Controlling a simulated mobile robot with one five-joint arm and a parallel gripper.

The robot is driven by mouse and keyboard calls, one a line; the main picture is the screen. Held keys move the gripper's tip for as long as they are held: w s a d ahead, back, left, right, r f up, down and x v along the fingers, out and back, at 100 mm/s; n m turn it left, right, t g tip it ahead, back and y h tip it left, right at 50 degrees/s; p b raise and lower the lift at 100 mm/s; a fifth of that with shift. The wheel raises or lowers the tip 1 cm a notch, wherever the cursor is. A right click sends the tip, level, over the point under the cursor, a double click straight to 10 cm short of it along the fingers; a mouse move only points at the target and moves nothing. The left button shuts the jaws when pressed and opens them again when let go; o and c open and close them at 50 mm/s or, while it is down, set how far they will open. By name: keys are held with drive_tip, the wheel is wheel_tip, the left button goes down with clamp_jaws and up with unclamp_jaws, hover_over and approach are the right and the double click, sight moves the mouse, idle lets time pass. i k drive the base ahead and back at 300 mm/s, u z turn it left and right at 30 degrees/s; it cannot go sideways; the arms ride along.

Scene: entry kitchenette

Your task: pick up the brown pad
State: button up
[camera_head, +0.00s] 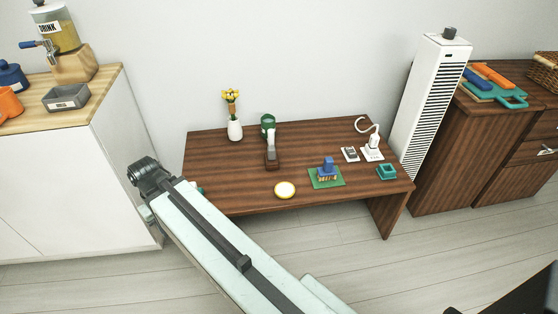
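A small dark brown pad-like block (272,162) is on the wooden table, left of the table's middle. A pale grey upright piece stands at it; I cannot tell whether the two are joined. No other separate flat brown pad is clear to me. My pale arm reaches from the bottom of the view up to a dark joint at the left, in front of the table's left end. My gripper's fingers do not show, and the arm hides part of the table's left front edge.
A white tower (425,100) stands right.

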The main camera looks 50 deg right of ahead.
sight(271, 158)
drive_tip(key=z, duration=0.1)
drive_tip(key=i, duration=1)
drive_tip(key=u, duration=0.05)
